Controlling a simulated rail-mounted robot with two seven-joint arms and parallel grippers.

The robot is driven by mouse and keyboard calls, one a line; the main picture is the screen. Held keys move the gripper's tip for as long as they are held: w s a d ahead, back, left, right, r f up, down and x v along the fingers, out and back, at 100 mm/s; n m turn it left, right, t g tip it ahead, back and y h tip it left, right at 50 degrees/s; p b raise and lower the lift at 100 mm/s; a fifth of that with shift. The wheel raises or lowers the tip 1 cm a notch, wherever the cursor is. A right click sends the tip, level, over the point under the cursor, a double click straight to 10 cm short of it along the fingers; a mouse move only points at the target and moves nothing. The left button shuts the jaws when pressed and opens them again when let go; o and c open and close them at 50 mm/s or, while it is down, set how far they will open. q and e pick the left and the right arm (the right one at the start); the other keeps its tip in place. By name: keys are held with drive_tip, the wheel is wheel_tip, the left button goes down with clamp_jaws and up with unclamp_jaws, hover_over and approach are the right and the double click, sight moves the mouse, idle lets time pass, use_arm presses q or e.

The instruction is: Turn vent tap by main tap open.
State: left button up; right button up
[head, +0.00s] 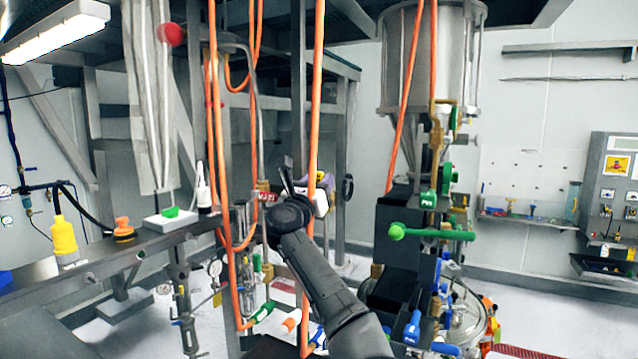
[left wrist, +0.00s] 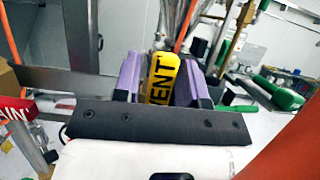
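The yellow vent tap handle (left wrist: 162,78), lettered VENT, stands between the two purple finger pads of my left gripper (left wrist: 165,82) in the left wrist view. The pads lie close along both its sides, and the gripper looks shut on it. In the head view my left gripper (head: 321,190) is at the pipework in the middle, and it largely hides the vent tap. The main tap's red label (head: 265,197) is just left of the gripper; it also shows at the left edge of the left wrist view (left wrist: 14,112). The main tap's handle is not clear. My right gripper is not in view.
Orange hoses (head: 316,90) hang close around my left gripper. A green-handled valve (head: 430,233) and a dark stand are to the right. A grey bench (head: 100,262) with a yellow bottle (head: 64,238) is at the left. Open floor shows at the back right.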

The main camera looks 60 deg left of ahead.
use_arm(q)
drive_tip(key=shift+o, duration=0.8)
drive_tip(key=b+v, duration=0.5)
drive_tip(key=v, duration=0.9)
